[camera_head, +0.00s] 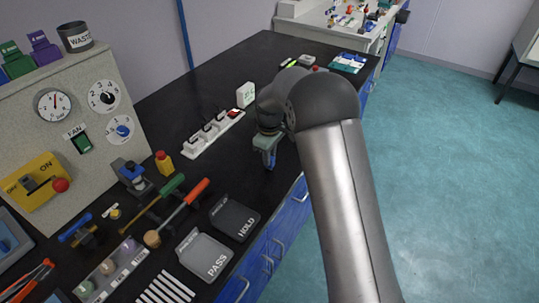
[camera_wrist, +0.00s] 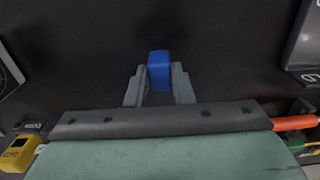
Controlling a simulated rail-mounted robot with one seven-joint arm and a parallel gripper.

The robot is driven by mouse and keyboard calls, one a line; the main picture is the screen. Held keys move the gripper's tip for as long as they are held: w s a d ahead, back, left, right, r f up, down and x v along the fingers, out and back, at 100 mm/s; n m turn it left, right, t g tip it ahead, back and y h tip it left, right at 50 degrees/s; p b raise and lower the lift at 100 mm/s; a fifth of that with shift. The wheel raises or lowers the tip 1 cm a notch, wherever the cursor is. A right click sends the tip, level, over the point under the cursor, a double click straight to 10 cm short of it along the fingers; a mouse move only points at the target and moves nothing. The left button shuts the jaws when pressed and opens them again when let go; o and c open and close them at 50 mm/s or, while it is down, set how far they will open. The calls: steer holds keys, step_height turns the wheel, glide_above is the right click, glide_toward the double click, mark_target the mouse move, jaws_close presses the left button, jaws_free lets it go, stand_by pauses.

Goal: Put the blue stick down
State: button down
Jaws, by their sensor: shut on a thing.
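The blue stick (camera_wrist: 159,68) shows in the wrist view as a short blue block between the two grey fingers. My gripper (camera_wrist: 159,82) is shut on it, with its blue end standing out past the fingertips. In the head view my gripper (camera_head: 267,158) is over the black bench (camera_head: 240,68), near its front edge, and a small bit of the blue stick (camera_head: 271,164) shows at its fingers. The stick's far end is hidden, and I cannot tell whether it touches the bench.
A HOLD tray (camera_head: 236,216) and a PASS tray (camera_head: 203,255) lie nearer along the front edge. A white power strip (camera_head: 211,134) and a small white display (camera_head: 245,95) are left of my gripper. Bare black bench surrounds the fingers.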

steer(key=c, duration=1.3)
jaws_free()
steer(key=shift+f, duration=0.15)
steer(key=shift+o, duration=0.2)
step_height(320, 180, up, 12)
steer(key=s+d+r+m, duration=0.35)
steer(key=s+d, duration=0.25)
steer(key=s, duration=0.2)
steer(key=s+d+f+m, duration=0.1)
steer(key=s+d+m, duration=0.1)
steer(key=s, duration=0.7)
steer(key=s+d+f+m, duration=0.1)
steer(key=s+d+m, duration=0.2)
steer(key=s, duration=0.6)
steer(key=s+d+f+m, duration=0.1)
steer(key=s+d+m, duration=0.2)
steer(key=s, duration=0.6)
steer(key=shift+s+d+f+b, duration=0.25)
steer(key=shift+d+f+b, duration=0.05)
steer(key=shift+f, duration=0.1)
